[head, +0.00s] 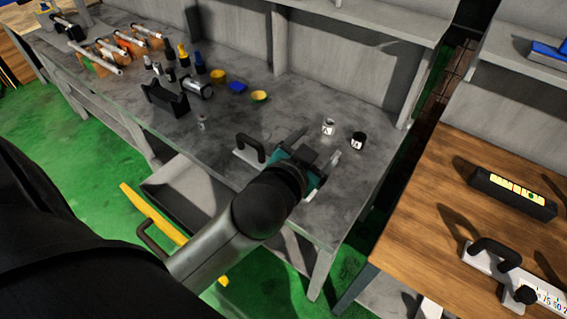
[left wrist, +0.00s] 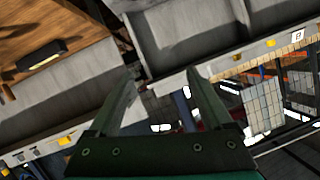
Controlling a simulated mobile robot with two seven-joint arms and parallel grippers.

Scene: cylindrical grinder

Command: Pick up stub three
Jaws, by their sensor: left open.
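My left arm reaches over the grey bench, and its gripper (head: 324,176) hangs over the bench's right part. In the left wrist view the two fingers (left wrist: 162,84) stand wide apart with nothing between them. Several short cylinders, including a grey one (head: 157,69) and a dark one (head: 170,74), stand farther left. I cannot tell which piece is stub three. My right gripper is not in view.
A black-handled plate (head: 246,150) lies left of the gripper. Long rods (head: 97,57) lie in orange holders. A wooden table (head: 440,210) is at right.

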